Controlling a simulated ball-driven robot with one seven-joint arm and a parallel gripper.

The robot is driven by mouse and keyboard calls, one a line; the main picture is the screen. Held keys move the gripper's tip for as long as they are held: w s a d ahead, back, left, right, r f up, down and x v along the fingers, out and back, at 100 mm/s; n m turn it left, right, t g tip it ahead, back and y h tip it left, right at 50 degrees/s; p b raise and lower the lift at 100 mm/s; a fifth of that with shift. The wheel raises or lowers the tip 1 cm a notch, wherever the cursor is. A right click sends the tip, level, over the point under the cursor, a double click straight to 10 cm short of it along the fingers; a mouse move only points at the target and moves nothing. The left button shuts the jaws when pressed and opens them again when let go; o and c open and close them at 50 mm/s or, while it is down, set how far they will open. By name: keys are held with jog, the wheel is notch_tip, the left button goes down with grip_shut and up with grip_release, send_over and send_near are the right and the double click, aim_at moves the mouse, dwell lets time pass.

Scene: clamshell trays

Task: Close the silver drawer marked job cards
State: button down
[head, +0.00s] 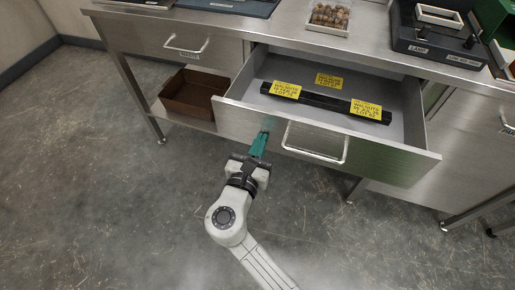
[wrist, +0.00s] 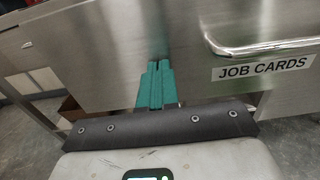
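The silver drawer (head: 240,121) stands pulled well out of the bench. The wrist view shows its front panel (wrist: 108,62) with a JOB CARDS label (wrist: 262,68) under the bar handle (wrist: 262,45). The handle also shows in the head view (head: 316,155). My gripper (head: 263,136) has its green fingers together, with nothing between them. The fingertips (wrist: 157,66) point at the drawer front, left of the handle, very near it or against it. I cannot tell whether they touch.
The drawer holds a long black bar (head: 322,102) and yellow cards (head: 329,81). A shut drawer (head: 172,45) is at left, above a brown bin (head: 195,94) on a low shelf. A walnut tray (head: 329,18) and a black box (head: 436,42) stand on the bench. The floor (head: 90,215) at left is clear.

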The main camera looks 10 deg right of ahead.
jog(key=b+x, duration=0.9)
jog(key=x, duration=1.7)
jog(key=shift+w+d+f, duration=0.1)
jog(key=shift+w+d, duration=0.15)
jog(key=shift+w, duration=0.05)
jog(key=shift+w+d, duration=0.1)
jog(key=shift+w, duration=0.15)
jog(key=shift+w+r, duration=0.15)
jog(key=shift+r, duration=0.15)
jog(key=shift+d+r, duration=0.1)
